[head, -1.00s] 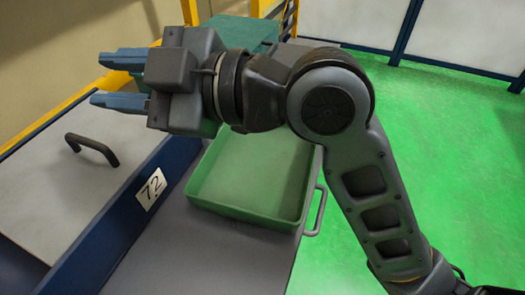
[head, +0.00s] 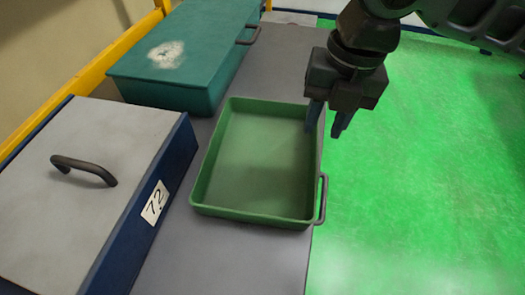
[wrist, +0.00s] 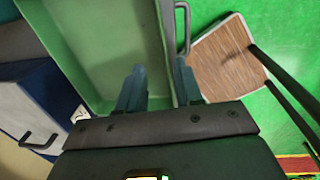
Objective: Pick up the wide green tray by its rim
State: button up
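The wide green tray (head: 262,165) is shallow and lies flat on the grey bench top. My gripper (head: 328,125) points down at the tray's right rim, towards its far right corner. The gripper is open and empty, with one finger over the inside of the tray and the other outside it. In the wrist view the tray (wrist: 105,45) fills the upper left, and its side wall runs up from between the open fingertips (wrist: 160,82). I cannot tell how far the fingers reach below the rim.
A grey handle (head: 323,198) stands at the bench's right edge beside the tray. A teal lidded box (head: 190,60) stands behind. Green floor lies right. The wrist view shows a brown-topped stool (wrist: 228,58).

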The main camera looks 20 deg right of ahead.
aim_at(317, 146)
jog(key=f, duration=0.7)
jog(key=shift+w+d+f, duration=0.25)
jog(key=shift+w+f, duration=0.1)
jog(key=shift+f, duration=0.05)
grip_shut()
dwell(0.3)
